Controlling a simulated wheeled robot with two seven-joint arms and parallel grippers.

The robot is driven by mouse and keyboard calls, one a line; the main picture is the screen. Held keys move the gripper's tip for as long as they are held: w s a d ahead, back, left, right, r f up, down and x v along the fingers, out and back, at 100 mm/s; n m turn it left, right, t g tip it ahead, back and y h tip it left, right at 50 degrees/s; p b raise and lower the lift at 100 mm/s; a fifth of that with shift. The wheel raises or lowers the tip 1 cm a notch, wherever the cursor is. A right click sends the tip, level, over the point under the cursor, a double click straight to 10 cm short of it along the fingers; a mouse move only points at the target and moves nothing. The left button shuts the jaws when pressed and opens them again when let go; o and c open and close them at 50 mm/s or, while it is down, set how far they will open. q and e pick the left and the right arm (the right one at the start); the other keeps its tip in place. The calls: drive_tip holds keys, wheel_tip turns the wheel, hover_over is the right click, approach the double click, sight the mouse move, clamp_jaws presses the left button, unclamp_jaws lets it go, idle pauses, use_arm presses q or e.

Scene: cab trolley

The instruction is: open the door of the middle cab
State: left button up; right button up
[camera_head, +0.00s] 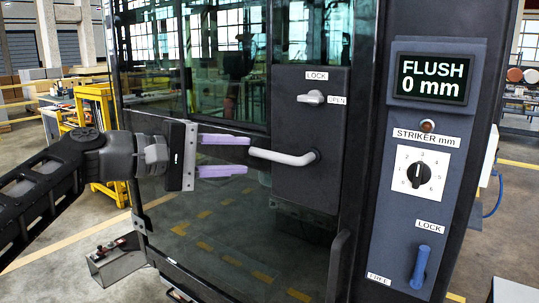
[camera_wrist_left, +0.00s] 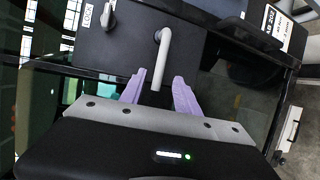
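The cab door (camera_head: 230,235) is a dark-framed glass door and looks closed. Its dark lock plate (camera_head: 310,180) carries a pale lever handle (camera_head: 288,157), which lies about level and points left. The handle also shows in the left wrist view (camera_wrist_left: 161,55). Above it a small pale latch knob (camera_head: 312,98) lies level, between LOCK above and OPEN at its right. My left gripper (camera_head: 248,155) has purple fingers and is open. The handle's free end lies between the fingertips, with a gap to each finger in the wrist view. My right gripper is not in view.
The post right of the door has a display (camera_head: 432,78) reading FLUSH 0 mm, a striker dial (camera_head: 415,174) and a blue lever (camera_head: 420,267) standing near upright under LOCK. A yellow cart (camera_head: 98,105) is behind my arm.

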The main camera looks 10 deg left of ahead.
sight(265, 155)
use_arm(q)
drive_tip(key=p+x, duration=0.1)
drive_tip(key=x, duration=0.6)
drive_tip(key=shift+w+d+f, duration=0.1)
drive_tip(key=shift+w+d, duration=0.05)
drive_tip(key=shift+d, duration=0.15)
clamp_jaws()
idle(1.3)
